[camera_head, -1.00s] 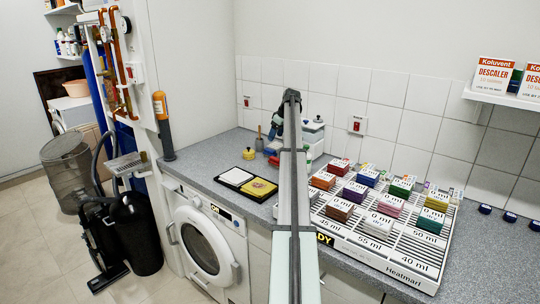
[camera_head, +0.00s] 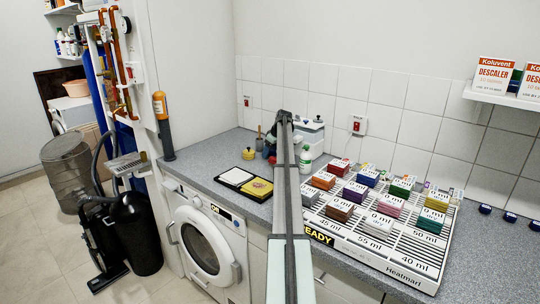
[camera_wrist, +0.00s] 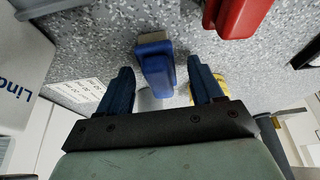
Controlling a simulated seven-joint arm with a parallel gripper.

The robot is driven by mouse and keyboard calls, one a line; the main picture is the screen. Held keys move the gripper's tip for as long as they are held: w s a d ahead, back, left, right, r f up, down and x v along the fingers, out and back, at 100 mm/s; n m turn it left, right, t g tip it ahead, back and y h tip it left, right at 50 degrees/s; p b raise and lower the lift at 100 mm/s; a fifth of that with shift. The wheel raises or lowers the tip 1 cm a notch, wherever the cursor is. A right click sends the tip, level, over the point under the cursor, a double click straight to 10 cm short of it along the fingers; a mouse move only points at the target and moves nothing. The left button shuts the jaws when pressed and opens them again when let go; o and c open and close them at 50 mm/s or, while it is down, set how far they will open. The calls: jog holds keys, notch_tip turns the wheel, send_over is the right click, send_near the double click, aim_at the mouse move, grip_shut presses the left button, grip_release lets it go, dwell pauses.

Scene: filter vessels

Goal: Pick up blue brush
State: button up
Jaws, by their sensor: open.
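The blue brush (camera_wrist: 155,66) shows in the wrist view as a blue block with a pale tan strip at its far end. It lies between the two dark blue fingers of my gripper (camera_wrist: 160,70), which is open, with a gap visible on each side. Its near end is partly hidden by the gripper body. In the head view the end of my arm is at the back of the counter, and the brush cannot be made out clearly there.
A red object (camera_wrist: 238,14) lies close by on the speckled counter (camera_wrist: 90,45). A yellow item (camera_wrist: 221,82) is partly behind the right finger. A white container (camera_head: 310,132) stands at the back wall. A rack of coloured blocks (camera_head: 400,262) fills the right.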

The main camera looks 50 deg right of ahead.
jog(key=c, duration=1.2)
jog(key=shift+o, duration=0.2)
notch_tip(320, 180, up, 10)
jog(key=shift+r, duration=0.1)
